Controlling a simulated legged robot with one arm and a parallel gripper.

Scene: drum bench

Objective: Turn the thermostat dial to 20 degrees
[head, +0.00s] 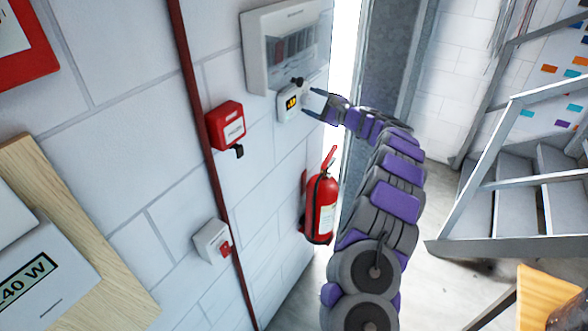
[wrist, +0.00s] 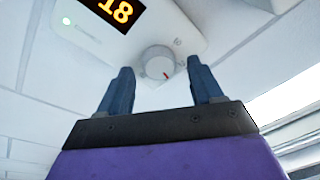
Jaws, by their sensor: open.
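The thermostat (head: 289,105) is a small white box with a dark display on the wall, below a larger grey-white panel. In the wrist view its display (wrist: 115,10) reads 18 in orange digits. Its round white dial (wrist: 158,62) carries a red mark pointing toward the lower right of the picture. My gripper (wrist: 160,85) is open, with its two blue fingers pointing at the thermostat. The dial shows between and just beyond the fingertips, and no contact with it is visible. In the head view my gripper (head: 312,104) is right beside the thermostat.
A grey-white panel (head: 252,50) is mounted just above the thermostat. A red call box (head: 225,125) is left of it, beside a dark red pipe (head: 200,110). A fire extinguisher (head: 321,208) hangs below. Metal stairs (head: 500,200) stand at right.

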